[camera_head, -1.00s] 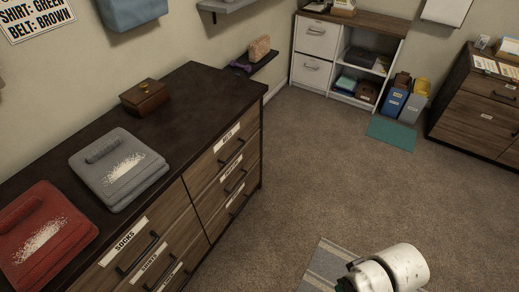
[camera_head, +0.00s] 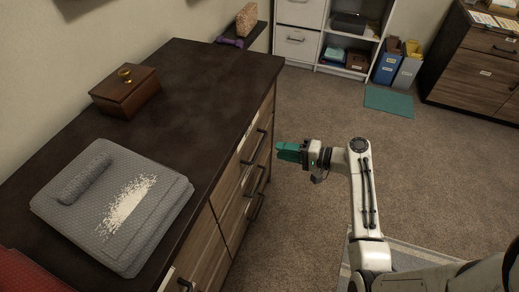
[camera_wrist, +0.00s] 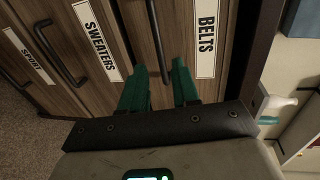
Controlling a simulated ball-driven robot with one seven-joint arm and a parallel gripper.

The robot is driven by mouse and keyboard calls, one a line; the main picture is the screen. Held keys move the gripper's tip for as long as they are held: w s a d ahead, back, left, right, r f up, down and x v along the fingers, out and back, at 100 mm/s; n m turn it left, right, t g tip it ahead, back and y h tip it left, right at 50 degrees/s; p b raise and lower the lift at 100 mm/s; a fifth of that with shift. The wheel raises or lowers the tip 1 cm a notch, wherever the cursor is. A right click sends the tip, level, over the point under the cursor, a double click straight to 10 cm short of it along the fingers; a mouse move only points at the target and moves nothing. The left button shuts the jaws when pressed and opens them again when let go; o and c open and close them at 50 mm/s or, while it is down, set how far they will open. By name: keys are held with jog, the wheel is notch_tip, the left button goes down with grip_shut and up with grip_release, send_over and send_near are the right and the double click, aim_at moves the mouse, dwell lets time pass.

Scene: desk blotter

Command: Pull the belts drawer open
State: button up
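The belts drawer (camera_wrist: 182,25) is the top drawer of a dark-topped wooden dresser, beside its BELTS label (camera_wrist: 206,38) in the wrist view. It looks shut. Its dark bar handle (camera_wrist: 156,40) lies, in the picture, in line with the gap between my fingers. In the head view the handle (camera_head: 254,149) is on the dresser's front, below the top edge. My gripper (camera_head: 279,151) is open and empty, with teal fingers pointing at the drawer front. Its fingers (camera_wrist: 159,66) are spread in the wrist view. They appear just short of the handle; contact cannot be told.
The SWEATERS drawer (camera_wrist: 112,60) and SPORT drawer (camera_wrist: 30,60) lie below. On the dresser top (camera_head: 195,95) are a wooden box (camera_head: 125,95) and a grey folded towel (camera_head: 115,205) with white grains. Carpet (camera_head: 330,110) in front is clear.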

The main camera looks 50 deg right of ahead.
aim_at(260, 147)
jog(key=x, duration=0.8)
jog(key=shift+w+a+f+b, duration=0.1)
jog(key=shift+w+b, duration=0.15)
jog(key=shift+b, duration=0.15)
grip_shut()
